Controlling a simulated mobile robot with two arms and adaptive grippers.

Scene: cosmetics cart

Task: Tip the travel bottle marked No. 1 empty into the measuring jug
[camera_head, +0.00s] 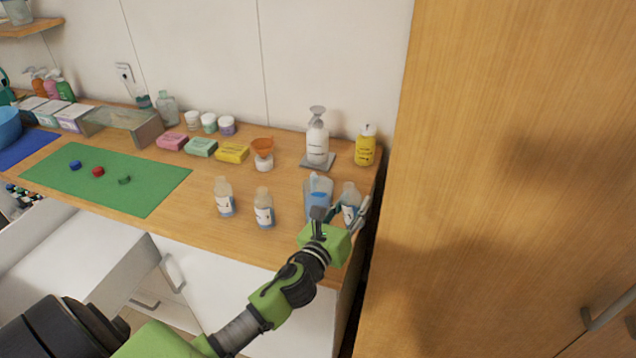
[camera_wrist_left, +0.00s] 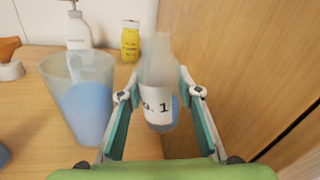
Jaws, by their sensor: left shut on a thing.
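The travel bottle marked No. 1 (camera_wrist_left: 158,95) is a clear bottle with a white label and a little blue liquid low in it. My left gripper (camera_head: 342,208) is shut on it; in the left wrist view the fingers (camera_wrist_left: 160,115) stand on both sides of the bottle. The bottle looks upright, just right of the measuring jug. In the head view it shows partly behind the gripper (camera_head: 350,193). The measuring jug (camera_head: 311,187) is clear and holds blue liquid; it also shows in the left wrist view (camera_wrist_left: 82,90). My right gripper is not in view.
Two similar bottles (camera_head: 224,197) (camera_head: 264,208) stand left of the jug. A white pump bottle (camera_head: 317,142) on a grey plate and a yellow bottle (camera_head: 365,148) stand behind. An orange funnel (camera_head: 262,146) sits near them. A tall wooden cabinet (camera_head: 500,180) closes off the right.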

